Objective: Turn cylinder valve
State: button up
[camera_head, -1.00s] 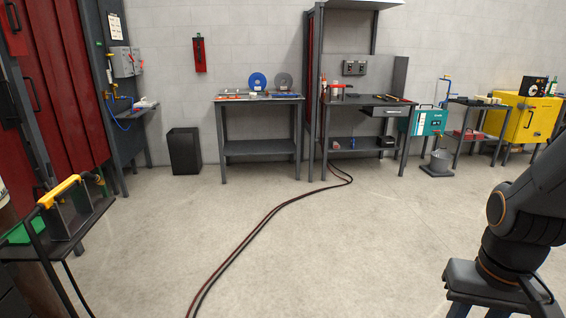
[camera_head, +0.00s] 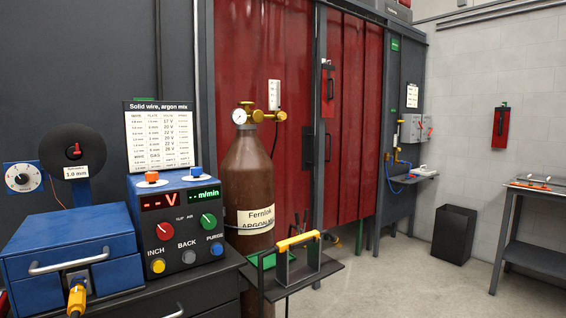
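A brown gas cylinder (camera_head: 248,188) stands upright left of centre, with a label reading "Fernlok" and "ARGON" wording partly hidden. On its top sit a brass valve and regulator (camera_head: 258,116) with a round white pressure gauge (camera_head: 239,116). A white flow tube (camera_head: 274,94) rises from the brass fitting at the right. A dark hose runs down from the fitting. The cylinder's lower part is hidden behind the welder and a small shelf. My gripper is not in view.
A blue welding machine (camera_head: 178,225) with red and green displays stands on a dark cabinet in front left. A small shelf with a yellow-handled holder (camera_head: 298,241) juts out before the cylinder. Red curtains (camera_head: 355,130) hang behind.

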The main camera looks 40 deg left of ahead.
aim_at(246, 104)
jog(key=u, duration=1)
jog(key=i, duration=0.9)
jog(key=u, duration=0.75)
